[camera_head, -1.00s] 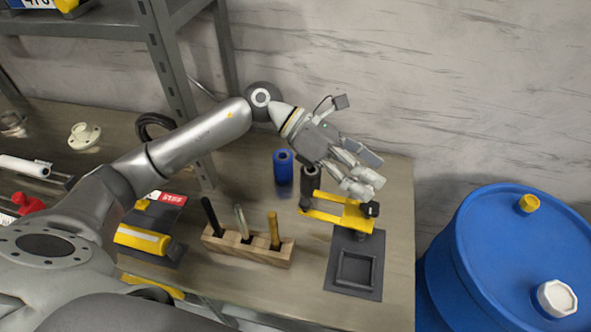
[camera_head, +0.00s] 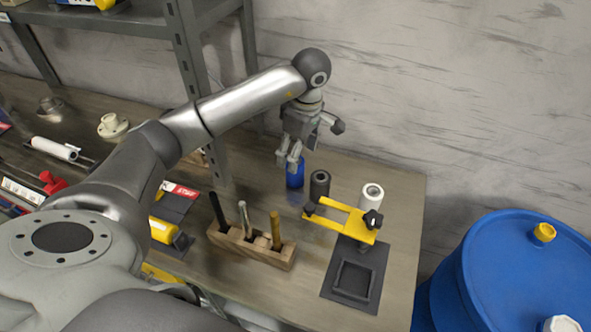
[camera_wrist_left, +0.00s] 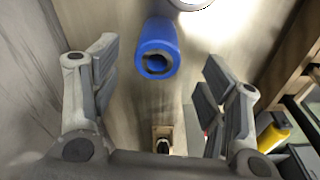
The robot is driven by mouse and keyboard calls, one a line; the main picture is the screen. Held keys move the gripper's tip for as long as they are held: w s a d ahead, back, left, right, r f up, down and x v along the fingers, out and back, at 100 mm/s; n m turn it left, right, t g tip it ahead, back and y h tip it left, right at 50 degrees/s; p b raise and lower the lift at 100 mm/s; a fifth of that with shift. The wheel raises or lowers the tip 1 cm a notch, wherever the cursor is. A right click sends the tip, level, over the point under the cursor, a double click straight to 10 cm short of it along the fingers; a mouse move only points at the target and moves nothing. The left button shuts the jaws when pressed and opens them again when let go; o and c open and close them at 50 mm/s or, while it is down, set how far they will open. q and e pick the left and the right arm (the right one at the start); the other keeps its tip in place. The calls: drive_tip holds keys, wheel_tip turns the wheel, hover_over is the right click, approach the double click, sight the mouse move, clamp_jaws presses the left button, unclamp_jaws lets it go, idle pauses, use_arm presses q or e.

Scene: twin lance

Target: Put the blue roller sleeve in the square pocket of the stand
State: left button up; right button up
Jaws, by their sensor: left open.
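The blue roller sleeve (camera_head: 295,176) stands upright on the bench, with its upper part partly covered by my left gripper in the head view. My left gripper (camera_head: 290,163) hangs just above and beside it, fingers pointing down. In the left wrist view, the blue roller sleeve (camera_wrist_left: 157,50) shows its open end between the two spread fingers, with clear gaps on both sides. The stand (camera_head: 354,277) is a dark plate with a raised square pocket near the bench's front right, empty. My right gripper is not in view.
A black sleeve (camera_head: 319,186) and a white sleeve (camera_head: 371,197) stand to the right of the blue one. A yellow bracket (camera_head: 340,221) spans above the back of the stand. A wooden block (camera_head: 250,246) with upright tools sits in front. A blue drum (camera_head: 480,270) stands right of the bench.

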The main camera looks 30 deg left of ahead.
use_arm(q)
drive_tip(key=f, duration=0.1)
drive_tip(key=f+p, duration=0.1)
drive_tip(key=f, duration=0.1)
drive_tip(key=f+p, duration=0.1)
drive_tip(key=f, duration=0.1)
drive_tip(key=shift+w+a+f, duration=0.1)
drive_tip(key=shift+a, duration=0.3)
drive_tip(key=shift+a+f, duration=0.1)
drive_tip(key=shift+f, duration=0.35)
drive_tip(key=c, duration=1.3)
drive_tip(key=shift+r, duration=0.15)
